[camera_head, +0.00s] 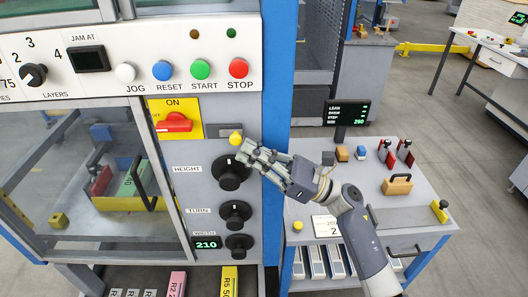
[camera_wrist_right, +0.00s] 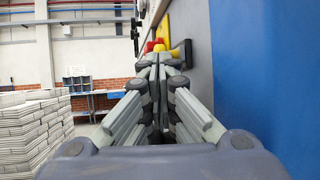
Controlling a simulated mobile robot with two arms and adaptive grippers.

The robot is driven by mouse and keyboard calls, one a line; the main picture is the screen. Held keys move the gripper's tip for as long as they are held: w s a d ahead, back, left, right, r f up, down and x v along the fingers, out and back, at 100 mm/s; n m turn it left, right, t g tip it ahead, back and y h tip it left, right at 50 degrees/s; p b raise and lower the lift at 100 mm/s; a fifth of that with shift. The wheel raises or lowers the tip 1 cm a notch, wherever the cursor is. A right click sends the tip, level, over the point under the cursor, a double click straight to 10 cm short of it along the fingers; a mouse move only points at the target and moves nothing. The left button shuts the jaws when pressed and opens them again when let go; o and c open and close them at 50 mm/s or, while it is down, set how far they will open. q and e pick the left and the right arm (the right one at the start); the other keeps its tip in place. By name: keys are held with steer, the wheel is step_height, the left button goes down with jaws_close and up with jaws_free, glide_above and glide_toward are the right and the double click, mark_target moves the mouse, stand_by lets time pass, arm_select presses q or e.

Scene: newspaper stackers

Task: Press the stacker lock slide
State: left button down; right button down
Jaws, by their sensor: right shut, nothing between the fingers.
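A small yellow knob (camera_head: 235,138) on a grey plate sits on the machine's front panel, right of the red rotary switch (camera_head: 174,122); it looks like the lock slide, though no label shows. My right gripper (camera_head: 246,152) is shut and empty, its fingertips just below and right of the yellow knob, over the upper edge of the HEIGHT dial (camera_head: 231,173). In the right wrist view the closed fingers (camera_wrist_right: 158,60) point along the panel, with yellow and red parts just beyond the tips. I cannot tell whether they touch the knob. My left gripper is out of view.
The TURN dial (camera_head: 235,214) and WIDTH dial (camera_head: 239,245) lie below. A row of buttons, including red STOP (camera_head: 238,68), is above. A glazed door (camera_head: 85,180) is on the left. A side table (camera_head: 375,215) with tools stands right, under my forearm.

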stand_by(0.3)
steer(key=a+b, duration=0.2)
steer(key=a, duration=0.1)
steer(key=shift+a, duration=0.6)
steer(key=shift+d+r, duration=0.1)
